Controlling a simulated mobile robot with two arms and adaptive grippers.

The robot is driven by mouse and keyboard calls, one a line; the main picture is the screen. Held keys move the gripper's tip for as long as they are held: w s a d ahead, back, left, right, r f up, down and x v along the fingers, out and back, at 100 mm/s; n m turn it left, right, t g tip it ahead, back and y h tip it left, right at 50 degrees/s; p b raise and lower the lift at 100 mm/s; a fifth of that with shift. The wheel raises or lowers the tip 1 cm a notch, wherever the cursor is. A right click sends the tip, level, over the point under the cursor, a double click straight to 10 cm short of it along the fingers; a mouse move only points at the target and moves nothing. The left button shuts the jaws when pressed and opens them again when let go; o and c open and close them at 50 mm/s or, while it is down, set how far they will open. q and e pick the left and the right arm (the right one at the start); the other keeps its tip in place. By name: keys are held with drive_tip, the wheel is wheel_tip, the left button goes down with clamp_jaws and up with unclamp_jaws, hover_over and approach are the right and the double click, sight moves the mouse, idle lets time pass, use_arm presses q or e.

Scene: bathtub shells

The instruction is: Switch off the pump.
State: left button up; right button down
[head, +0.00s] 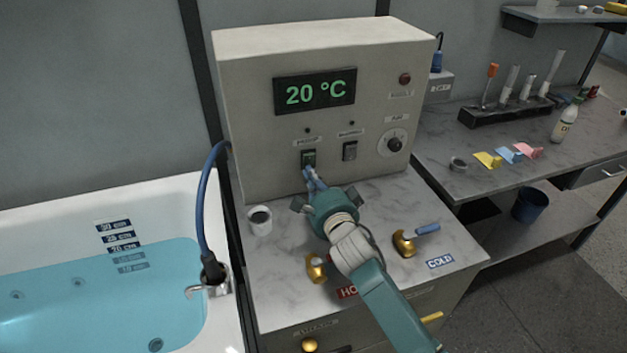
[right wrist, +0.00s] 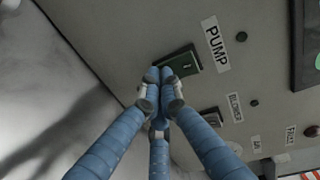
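The pump switch (head: 308,157) is a dark green rocker on the front of the grey control box (head: 285,180), below a small label. In the right wrist view the switch (right wrist: 184,60) sits beside the label "PUMP" (right wrist: 216,45). My right gripper (head: 310,172) has its blue fingers drawn together, with nothing held. Its fingertips (right wrist: 159,74) are at the near edge of the switch and cover part of it. I cannot tell whether they touch it or how the rocker is tilted. My left gripper is not in view.
A second rocker switch (head: 350,150) and a dial (head: 394,144) are to the right on the box. The display (head: 314,92) reads 20 °C. A white cup (head: 259,220) and gold-coloured taps (head: 405,243) are on the marble counter. A water-filled bathtub (head: 180,197) is at left.

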drive_tip(key=f+v, duration=0.1)
drive_tip(key=v, duration=1.1)
drive_tip(key=shift+r, duration=0.45)
